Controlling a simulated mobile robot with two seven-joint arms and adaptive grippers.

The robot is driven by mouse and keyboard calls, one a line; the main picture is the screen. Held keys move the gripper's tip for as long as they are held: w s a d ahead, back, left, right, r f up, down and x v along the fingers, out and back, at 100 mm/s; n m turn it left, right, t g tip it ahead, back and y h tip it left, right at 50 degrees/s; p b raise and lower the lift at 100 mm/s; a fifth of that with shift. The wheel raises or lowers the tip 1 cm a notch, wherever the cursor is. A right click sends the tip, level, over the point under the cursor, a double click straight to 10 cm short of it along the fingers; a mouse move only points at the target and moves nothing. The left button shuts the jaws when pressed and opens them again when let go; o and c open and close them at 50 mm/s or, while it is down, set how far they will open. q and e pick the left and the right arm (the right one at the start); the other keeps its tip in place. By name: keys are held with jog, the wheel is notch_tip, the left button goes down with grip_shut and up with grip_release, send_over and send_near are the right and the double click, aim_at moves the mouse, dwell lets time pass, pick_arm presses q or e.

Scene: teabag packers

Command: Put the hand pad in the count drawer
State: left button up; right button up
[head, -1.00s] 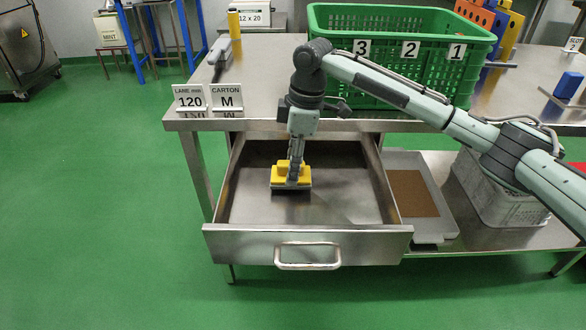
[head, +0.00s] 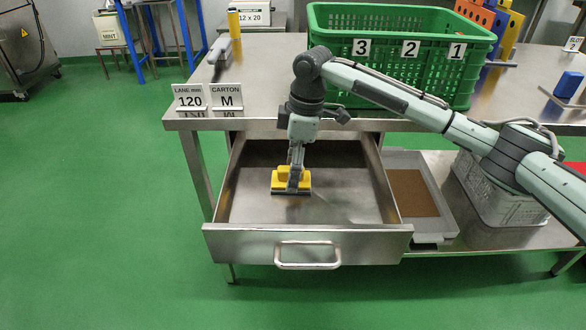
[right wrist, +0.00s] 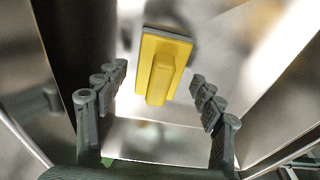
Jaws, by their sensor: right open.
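The yellow hand pad (head: 281,182) with a grey underside lies on the floor of the open steel drawer (head: 240,245). It also shows in the right wrist view (right wrist: 163,72), past the fingertips. My right gripper (head: 294,186) points down into the drawer, over the pad in the head view. In the right wrist view its fingers (right wrist: 160,95) are spread wide, one on each side of the pad's handle, with nothing between them. The gripper hides part of the pad in the head view. My left gripper is not in view.
The green crate (head: 335,75) numbered 3, 2, 1 stands on the steel table (head: 260,95) above the drawer. Signs reading 120 (head: 190,100) and M (head: 226,100) stand at its front edge. A grey basket (head: 510,208) sits on the lower shelf at right. Most of the drawer floor is clear.

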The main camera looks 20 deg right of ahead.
jog(key=r, duration=0.4)
jog(key=shift+d+r, duration=0.25)
jog(key=shift+d, duration=0.05)
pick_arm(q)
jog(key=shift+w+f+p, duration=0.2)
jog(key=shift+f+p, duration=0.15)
pick_arm(e)
notch_tip(320, 180, up, 7)
jog(key=d, duration=0.1)
jog(key=shift+s+r, duration=0.2)
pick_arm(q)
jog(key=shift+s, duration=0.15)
pick_arm(e)
jog(key=shift+c, duration=0.2)
